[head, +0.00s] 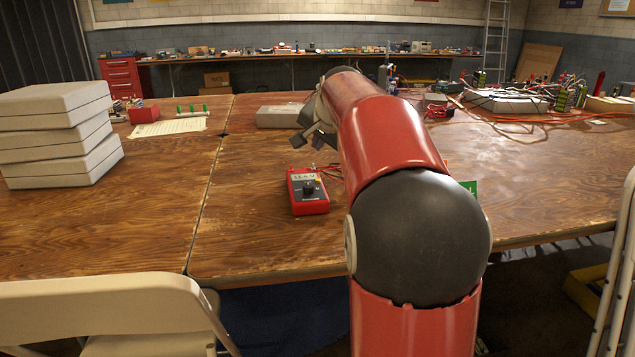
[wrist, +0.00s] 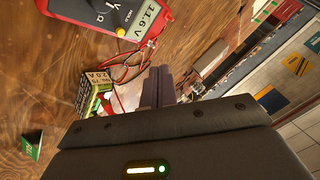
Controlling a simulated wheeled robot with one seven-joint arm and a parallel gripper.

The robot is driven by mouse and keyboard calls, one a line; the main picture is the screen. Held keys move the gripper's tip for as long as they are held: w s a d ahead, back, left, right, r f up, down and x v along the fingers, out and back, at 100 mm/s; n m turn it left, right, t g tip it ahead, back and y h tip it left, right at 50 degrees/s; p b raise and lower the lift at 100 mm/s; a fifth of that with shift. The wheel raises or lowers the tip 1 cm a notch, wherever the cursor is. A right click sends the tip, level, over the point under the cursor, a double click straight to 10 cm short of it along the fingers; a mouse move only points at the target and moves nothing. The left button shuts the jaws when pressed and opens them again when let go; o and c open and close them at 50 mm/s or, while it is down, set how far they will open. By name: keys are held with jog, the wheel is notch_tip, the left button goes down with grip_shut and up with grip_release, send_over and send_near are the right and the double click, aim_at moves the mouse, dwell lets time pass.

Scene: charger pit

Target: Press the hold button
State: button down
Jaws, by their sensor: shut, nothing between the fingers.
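A red multimeter (head: 308,192) with a dark face and a black dial lies on the wooden table, left of my arm. In the wrist view the multimeter (wrist: 105,14) is at the top, partly cut off, and its screen reads 11.6 V. The yellow hold button (wrist: 120,32) sits at its near edge beside the word HOLD. My gripper (head: 308,140) is above the table, beyond the multimeter in the head view. In the wrist view the gripper's fingers (wrist: 158,84) are together and empty, apart from the multimeter and pointing to the right of the button.
Red leads (wrist: 130,68) run from the multimeter. A small labelled box (wrist: 97,80) and a green card (wrist: 32,145) are near the gripper. A pale box (head: 280,116) lies behind. Stacked cases (head: 60,135) stand left. Table left of the multimeter is clear.

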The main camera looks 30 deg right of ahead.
jog(key=shift+f+b, duration=2.3)
jog(key=shift+f, duration=0.75)
jog(key=shift+f, duration=0.15)
jog(key=shift+f+b, duration=0.25)
jog(key=shift+b, duration=0.05)
jog(key=shift+f+b, duration=0.3)
jog(key=shift+f, duration=0.1)
jog(key=shift+r, duration=0.1)
jog(key=shift+r+p, duration=0.7)
jog(key=shift+p, duration=0.1)
jog(key=shift+r, duration=0.1)
notch_tip(320, 180, up, 5)
jog(key=p, duration=0.4)
